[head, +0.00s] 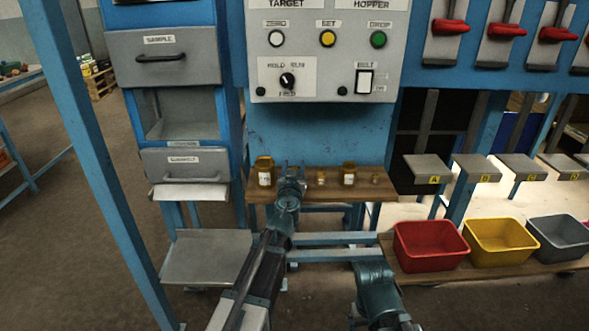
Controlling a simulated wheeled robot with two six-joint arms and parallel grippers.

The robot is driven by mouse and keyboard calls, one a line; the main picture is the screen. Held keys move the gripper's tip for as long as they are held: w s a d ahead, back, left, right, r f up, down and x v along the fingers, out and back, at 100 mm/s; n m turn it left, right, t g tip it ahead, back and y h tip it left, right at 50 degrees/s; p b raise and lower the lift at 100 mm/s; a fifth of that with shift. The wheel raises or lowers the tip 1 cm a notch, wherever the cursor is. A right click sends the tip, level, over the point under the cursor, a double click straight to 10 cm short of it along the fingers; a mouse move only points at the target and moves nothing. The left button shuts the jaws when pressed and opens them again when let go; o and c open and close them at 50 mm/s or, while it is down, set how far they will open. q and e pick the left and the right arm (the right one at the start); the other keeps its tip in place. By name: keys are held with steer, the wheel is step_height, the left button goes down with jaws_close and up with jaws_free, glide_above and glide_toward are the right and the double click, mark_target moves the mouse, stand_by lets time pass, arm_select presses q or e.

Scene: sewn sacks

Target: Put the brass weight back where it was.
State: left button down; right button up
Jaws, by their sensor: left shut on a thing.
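A wooden shelf (335,191) below the control panel carries a row of brass-coloured pieces. A larger one with a white label (264,171) stands at the left end, and another labelled one (349,174) stands right of the middle. A small brass piece (321,177) stands between my left gripper and that one, and another small piece (374,179) stands at the right end. My left gripper (291,170) is at the shelf, between the left labelled piece and the first small piece. It is shut on the brass weight, which its fingers and wrist hide.
The control panel (328,50) with knobs and buttons hangs above the shelf. A cabinet with drawers (165,57) stands at left. Red (431,245), yellow (499,241) and grey (560,240) bins sit on a low bench at right. A blue post (95,165) rises at left.

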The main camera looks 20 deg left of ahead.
arm_select(q)
steer(key=shift+f, duration=0.15)
steer(key=shift+c, duration=1.7)
jaws_free()
steer(key=shift+r, duration=0.2)
steer(key=s+d, duration=0.2)
steer(key=s, duration=1)
steer(key=shift+d, duration=0.15)
steer(key=shift+w, duration=0.1)
